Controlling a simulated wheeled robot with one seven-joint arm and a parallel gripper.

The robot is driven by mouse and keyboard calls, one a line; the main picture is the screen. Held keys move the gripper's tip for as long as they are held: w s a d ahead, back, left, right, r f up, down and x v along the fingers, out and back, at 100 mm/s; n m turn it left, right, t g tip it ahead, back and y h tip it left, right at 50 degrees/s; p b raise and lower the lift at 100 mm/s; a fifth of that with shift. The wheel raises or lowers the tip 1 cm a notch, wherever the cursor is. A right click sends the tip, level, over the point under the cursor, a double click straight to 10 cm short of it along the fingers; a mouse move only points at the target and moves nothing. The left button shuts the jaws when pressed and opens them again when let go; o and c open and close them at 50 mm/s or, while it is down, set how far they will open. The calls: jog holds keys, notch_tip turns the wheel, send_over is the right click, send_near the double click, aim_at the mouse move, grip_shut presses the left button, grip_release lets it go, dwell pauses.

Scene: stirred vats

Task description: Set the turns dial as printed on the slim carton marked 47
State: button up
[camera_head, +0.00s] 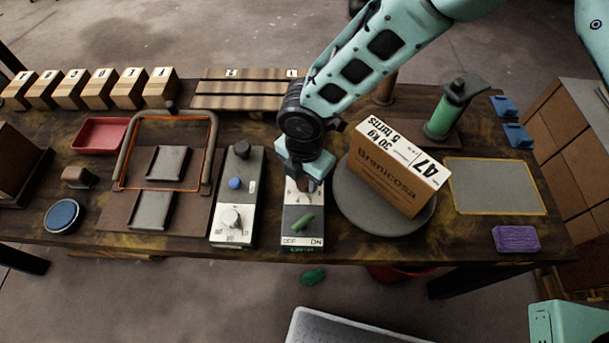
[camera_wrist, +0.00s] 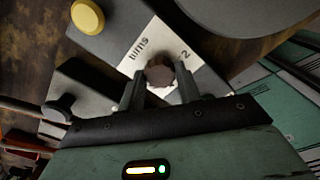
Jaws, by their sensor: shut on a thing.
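The slim carton (camera_head: 398,172) lies on a round grey plate (camera_head: 352,205); its white label, upside down, reads 47, 30 kg and 5 turns, with Brenicosa on its brown side. My gripper (camera_head: 307,184) is over the far part of the narrow box with the OFF/ON switch (camera_head: 303,223). In the wrist view my gripper (camera_wrist: 160,88) is shut on the brown turns dial (camera_wrist: 158,70), one finger on each side. The white plate (camera_wrist: 136,46) beside the dial shows the word turns and a 2. The other marks and the dial's pointer are hidden or unclear.
Left of the box stands another control box (camera_head: 238,195) with a white dial and a blue button. A green cylinder stand (camera_head: 440,118) is behind the carton. A purple block (camera_head: 516,239) lies at the right front. A yellow-edged grey mat (camera_head: 495,187) is bare.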

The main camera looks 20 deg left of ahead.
jog(key=m+b, duration=0.2)
jog(key=m, duration=0.2)
jog(key=shift+f, duration=0.1)
jog(key=m+b, duration=0.2)
jog(key=m, duration=0.2)
jog(key=shift+m, duration=0.4)
jog(key=m+b, duration=0.1)
jog(key=m, duration=0.3)
jog(key=shift+m+b, duration=0.3)
jog(key=shift+b, duration=0.05)
jog(key=shift+m+b, duration=0.45)
jog(key=shift+m, duration=1.45)
jog(key=o, duration=1)
jog(key=shift+r, duration=0.2)
